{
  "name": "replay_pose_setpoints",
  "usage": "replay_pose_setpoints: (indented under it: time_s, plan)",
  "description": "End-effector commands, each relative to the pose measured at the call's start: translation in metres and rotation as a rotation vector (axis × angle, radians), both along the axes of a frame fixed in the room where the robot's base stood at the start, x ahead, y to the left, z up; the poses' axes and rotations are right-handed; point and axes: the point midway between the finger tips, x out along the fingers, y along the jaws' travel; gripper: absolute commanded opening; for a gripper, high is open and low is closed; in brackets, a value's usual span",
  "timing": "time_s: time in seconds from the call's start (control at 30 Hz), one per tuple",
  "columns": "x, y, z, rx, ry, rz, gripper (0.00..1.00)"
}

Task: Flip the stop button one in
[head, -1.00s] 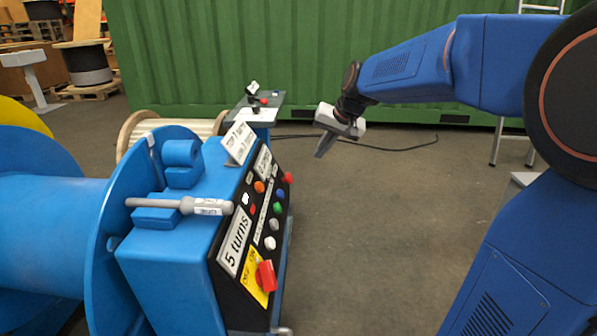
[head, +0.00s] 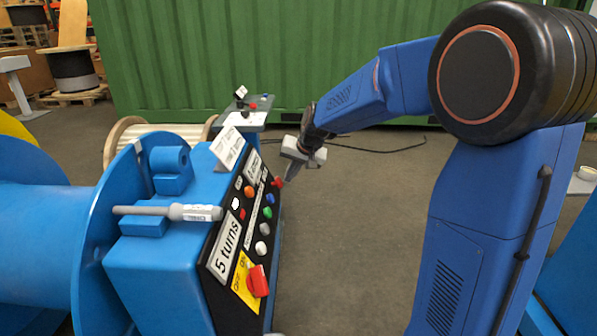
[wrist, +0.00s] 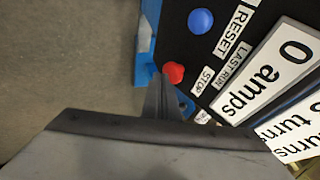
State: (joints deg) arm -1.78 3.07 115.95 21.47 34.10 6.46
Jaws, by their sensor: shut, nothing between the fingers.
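The stop button is the red round knob at the panel's far right end, in the head view (head: 278,182). It also shows in the wrist view (wrist: 174,72), beside a label reading STOP. My gripper (head: 289,178) is shut and empty, its fingertips pointing down just right of the red button in the head view. In the wrist view the gripper (wrist: 160,82) fingers end just beside the button's lower left. I cannot tell whether they touch it. The black control panel (head: 250,230) slopes on the blue console.
A blue button (wrist: 201,21), labelled RESET nearby, is close to the red one. White, green and orange buttons and a red rotary switch (head: 258,281) sit on the same panel. A grey-handled tool (head: 168,211) lies on the console.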

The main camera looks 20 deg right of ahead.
Motion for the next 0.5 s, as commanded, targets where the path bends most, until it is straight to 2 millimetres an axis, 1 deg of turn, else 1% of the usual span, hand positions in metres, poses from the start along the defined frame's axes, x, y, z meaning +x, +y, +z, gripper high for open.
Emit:
replay_pose_setpoints:
  time_s: [0.13, 0.5]
  plan:
    - [0.0028, 0.0071, -0.0026, 0.001, 0.001, 0.001, 0.0]
    - [0.0033, 0.0081, -0.0031, 0.0, 0.0, -0.001, 0.0]
